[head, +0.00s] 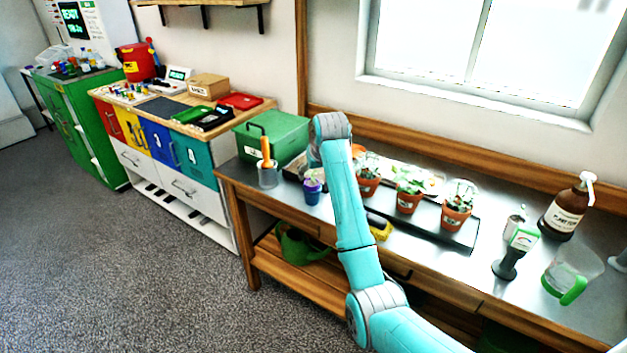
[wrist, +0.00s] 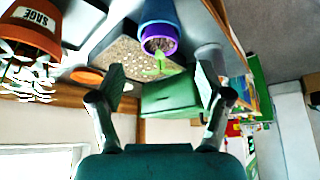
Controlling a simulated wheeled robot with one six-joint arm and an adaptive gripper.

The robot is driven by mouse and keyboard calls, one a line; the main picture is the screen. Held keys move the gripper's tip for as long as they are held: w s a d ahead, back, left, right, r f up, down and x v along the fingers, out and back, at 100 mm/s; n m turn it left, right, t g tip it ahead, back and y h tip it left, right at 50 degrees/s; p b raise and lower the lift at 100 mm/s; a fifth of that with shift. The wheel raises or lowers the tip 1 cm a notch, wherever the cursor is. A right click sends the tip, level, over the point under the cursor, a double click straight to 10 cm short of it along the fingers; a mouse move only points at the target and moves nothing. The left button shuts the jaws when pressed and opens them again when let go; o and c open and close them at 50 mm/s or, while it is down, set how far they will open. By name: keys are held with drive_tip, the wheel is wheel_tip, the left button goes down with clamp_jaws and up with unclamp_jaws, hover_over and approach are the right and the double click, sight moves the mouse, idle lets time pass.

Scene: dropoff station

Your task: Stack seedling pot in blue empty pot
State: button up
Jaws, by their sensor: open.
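The seedling pot (head: 312,183) is purple, with dark soil and a small green seedling. It sits upright inside the blue pot (head: 312,197), on the metal bench near its left front. In the wrist view, which is upside down, the purple rim (wrist: 175,36) shows around the soil, with the blue pot (wrist: 157,10) around its lower part. My gripper (wrist: 160,84) is open, with nothing between its fingers, and lies apart from the pots on the seedling's side. In the head view my gripper is mostly hidden behind my arm.
Several terracotta plant pots (head: 408,202) stand on a dark tray (head: 450,236) to the right. A yellow sponge (head: 381,230) lies near the front edge.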

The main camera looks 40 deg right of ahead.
drive_tip(key=v, duration=0.6)
drive_tip(key=s+a+f+t, duration=0.1)
drive_tip(key=s+a+f, duration=0.15)
drive_tip(key=f, duration=0.45)
drive_tip(key=s+a+f+n, duration=0.1)
drive_tip(key=s+a+f, duration=0.1)
drive_tip(key=a+f, duration=0.35)
drive_tip(key=s+a+f+t, duration=0.1)
drive_tip(key=s+f, duration=0.1)
drive_tip(key=f, duration=0.7)
drive_tip(key=s+a+f+n+t, duration=0.1)
drive_tip(key=s+a+f, duration=0.4)
drive_tip(key=s, duration=0.2)
drive_tip(key=s+a+f+t, duration=0.1)
drive_tip(key=s+a+f, duration=0.35)
drive_tip(key=s, duration=0.35)
drive_tip(key=s+a+r+n+t+y, duration=0.1)
drive_tip(key=s+a, duration=0.2)
drive_tip(key=s, duration=0.7)
drive_tip(key=s+a+r+t, duration=0.15)
drive_tip(key=s+a, duration=0.25)
drive_tip(key=s, duration=0.5)
drive_tip(key=s+a+r+n+t+y, duration=0.1)
drive_tip(key=s+a+r+t, duration=0.1)
drive_tip(key=s+r, duration=1)
drive_tip(key=s, duration=0.3)
drive_tip(key=shift+s+a+r+t, duration=0.3)
drive_tip(key=shift+s+r+t, duration=0.05)
drive_tip(key=shift+s+r, duration=0.05)
